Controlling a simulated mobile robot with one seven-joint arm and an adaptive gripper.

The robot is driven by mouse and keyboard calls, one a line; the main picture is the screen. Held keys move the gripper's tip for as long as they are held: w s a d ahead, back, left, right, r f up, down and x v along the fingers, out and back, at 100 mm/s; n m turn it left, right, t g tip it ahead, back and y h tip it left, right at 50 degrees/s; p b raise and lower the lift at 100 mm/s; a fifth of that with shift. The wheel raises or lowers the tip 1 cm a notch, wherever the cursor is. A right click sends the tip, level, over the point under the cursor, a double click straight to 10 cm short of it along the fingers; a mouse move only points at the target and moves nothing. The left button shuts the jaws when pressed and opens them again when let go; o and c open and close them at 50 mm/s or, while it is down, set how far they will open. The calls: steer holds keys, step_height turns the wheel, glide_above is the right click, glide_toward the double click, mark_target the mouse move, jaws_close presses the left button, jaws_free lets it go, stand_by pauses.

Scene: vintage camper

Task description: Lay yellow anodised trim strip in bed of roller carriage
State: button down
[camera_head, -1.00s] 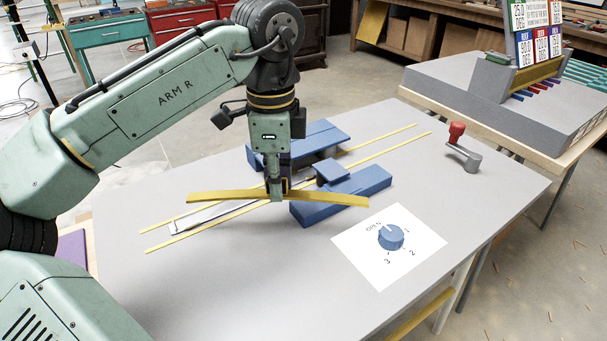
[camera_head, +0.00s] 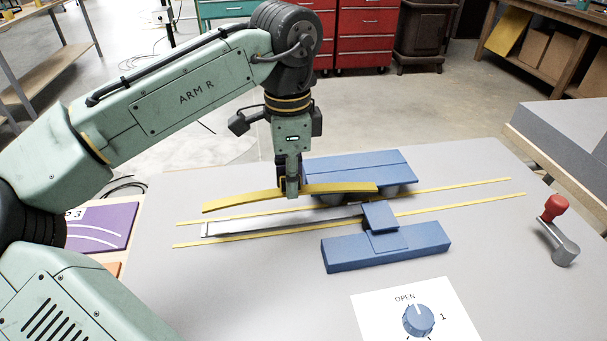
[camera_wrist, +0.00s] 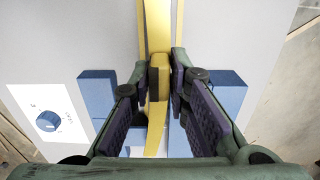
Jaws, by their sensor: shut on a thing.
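My gripper (camera_head: 290,190) is shut on the yellow trim strip (camera_head: 235,201), near the strip's middle. The strip is long, flat and slightly bowed, its ends dipping. It is held above the table, roughly along the far yellow rail line. In the wrist view the strip (camera_wrist: 158,88) runs lengthwise between the finger pads. A long, narrow silver-grey bed (camera_head: 285,222), apparently the roller carriage's, lies between two yellow lines, with a blue block (camera_head: 380,214) at its right end. The strip appears above and behind this bed in the head view; the exact height gap is unclear.
A blue roller housing (camera_head: 357,165) stands behind the lines and a blue block (camera_head: 386,247) in front. A blue dial (camera_head: 418,320) sits on a white card reading OPEN. A red-knobbed crank (camera_head: 555,208) stands at the right. The front left tabletop is clear.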

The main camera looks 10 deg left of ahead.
mark_target(292, 219)
steer(key=shift+r+p, duration=0.15)
steer(key=shift+p, duration=0.2)
steer(key=shift+f+b, duration=1.45)
steer(key=shift+f, duration=1.5)
steer(key=shift+p, duration=0.65)
steer(key=shift+f+b, duration=0.35)
steer(key=shift+f, duration=0.35)
steer(key=c, duration=1.4)
jaws_free()
steer(key=shift+c, duration=0.2)
